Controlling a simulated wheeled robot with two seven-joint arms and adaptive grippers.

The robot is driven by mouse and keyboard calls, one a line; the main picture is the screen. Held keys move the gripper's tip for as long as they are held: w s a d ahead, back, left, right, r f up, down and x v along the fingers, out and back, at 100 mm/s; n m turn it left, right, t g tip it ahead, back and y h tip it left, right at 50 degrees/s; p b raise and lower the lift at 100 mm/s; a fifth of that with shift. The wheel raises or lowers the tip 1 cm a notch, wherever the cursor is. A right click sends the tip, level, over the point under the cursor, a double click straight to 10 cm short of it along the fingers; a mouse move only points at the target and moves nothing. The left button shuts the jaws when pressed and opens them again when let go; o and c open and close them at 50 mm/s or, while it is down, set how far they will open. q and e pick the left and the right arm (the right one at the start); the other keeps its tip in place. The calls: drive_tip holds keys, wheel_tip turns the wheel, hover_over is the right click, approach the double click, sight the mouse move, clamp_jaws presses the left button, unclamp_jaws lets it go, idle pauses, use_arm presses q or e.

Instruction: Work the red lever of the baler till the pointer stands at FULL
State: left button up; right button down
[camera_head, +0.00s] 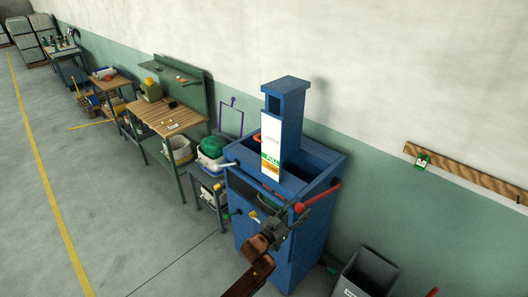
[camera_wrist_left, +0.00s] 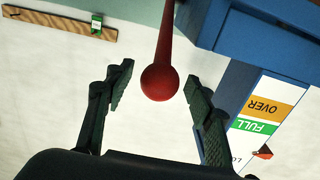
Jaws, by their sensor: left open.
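The blue baler (camera_head: 318,240) stands against the wall. Its red lever (camera_head: 318,196) sticks out at the front right and ends in a ball knob. My left gripper (camera_head: 288,218) is at that knob. In the left wrist view the red knob (camera_wrist_left: 159,83) sits between the open fingers of the gripper (camera_wrist_left: 158,84), with a gap on each side. The scale (camera_head: 271,135) has a green FULL band (camera_wrist_left: 253,126) and an orange OVER band (camera_wrist_left: 268,106). The red pointer (camera_wrist_left: 262,152) is beside the white part, just short of FULL. My right gripper is out of view.
A grey bin (camera_head: 372,270) stands on the floor right of the baler. A small table (camera_head: 207,180) with a green coil and white tubs is close on the left. A wooden rail (camera_head: 470,172) is on the wall. The floor at left is open.

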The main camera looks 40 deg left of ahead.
use_arm(q)
drive_tip(key=shift+p, duration=0.3)
drive_tip(key=shift+c, duration=0.7)
drive_tip(key=c, duration=1.1)
drive_tip(key=f+t+b, duration=0.1)
drive_tip(key=f+b, duration=0.2)
drive_tip(key=b, duration=0.2)
drive_tip(key=s+f+t+b, duration=0.1)
drive_tip(key=f+b, duration=0.3)
drive_tip(key=b, duration=0.1)
drive_tip(key=s+f+t+b, duration=0.1)
drive_tip(key=f+b, duration=0.3)
drive_tip(key=b, duration=0.1)
drive_tip(key=shift+s+a+f+h+b, duration=0.1)
drive_tip(key=shift+s+f+h+b, duration=0.05)
drive_tip(key=shift+h+b, duration=0.15)
drive_tip(key=shift+c, duration=0.2)
